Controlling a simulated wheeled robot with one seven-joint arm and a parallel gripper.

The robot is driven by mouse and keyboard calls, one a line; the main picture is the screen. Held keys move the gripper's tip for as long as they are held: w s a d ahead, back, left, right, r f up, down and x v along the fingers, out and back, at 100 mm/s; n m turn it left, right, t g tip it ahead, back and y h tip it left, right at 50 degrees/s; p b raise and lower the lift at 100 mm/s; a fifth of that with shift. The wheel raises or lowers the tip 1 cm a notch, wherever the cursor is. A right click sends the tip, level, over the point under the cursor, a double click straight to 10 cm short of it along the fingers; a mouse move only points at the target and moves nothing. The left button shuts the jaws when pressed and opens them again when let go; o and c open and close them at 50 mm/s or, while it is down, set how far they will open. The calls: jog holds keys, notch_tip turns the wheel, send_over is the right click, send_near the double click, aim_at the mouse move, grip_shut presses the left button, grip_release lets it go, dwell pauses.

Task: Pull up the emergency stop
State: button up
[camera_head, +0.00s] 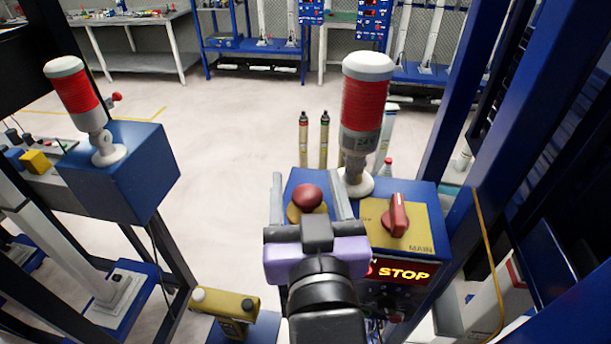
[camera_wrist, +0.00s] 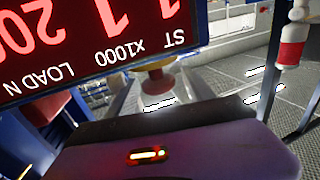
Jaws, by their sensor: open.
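The emergency stop is a red mushroom knob (camera_head: 307,197) on a yellowish base, on top of the blue control box (camera_head: 425,200). In the head view my gripper (camera_head: 306,186) is open, with one grey finger to the left of the knob and one to the right. Gaps show between the knob and both fingers. In the wrist view the red knob (camera_wrist: 156,82) appears beyond the purple gripper body, partly hidden below the lit display. Whether the fingers are level with the knob is hard to tell.
A red rotary switch (camera_head: 397,215) on a yellow MAIN plate sits right of the knob. A tall red beacon (camera_head: 364,110) stands close behind. A lit STOP display (camera_head: 404,273) is on the box front. Blue posts (camera_head: 520,130) stand at right; open floor lies left.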

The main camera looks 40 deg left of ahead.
aim_at(309, 204)
jog(key=v, duration=0.5)
jog(key=shift+s+d+b, duration=0.1)
jog(key=shift+b, duration=0.25)
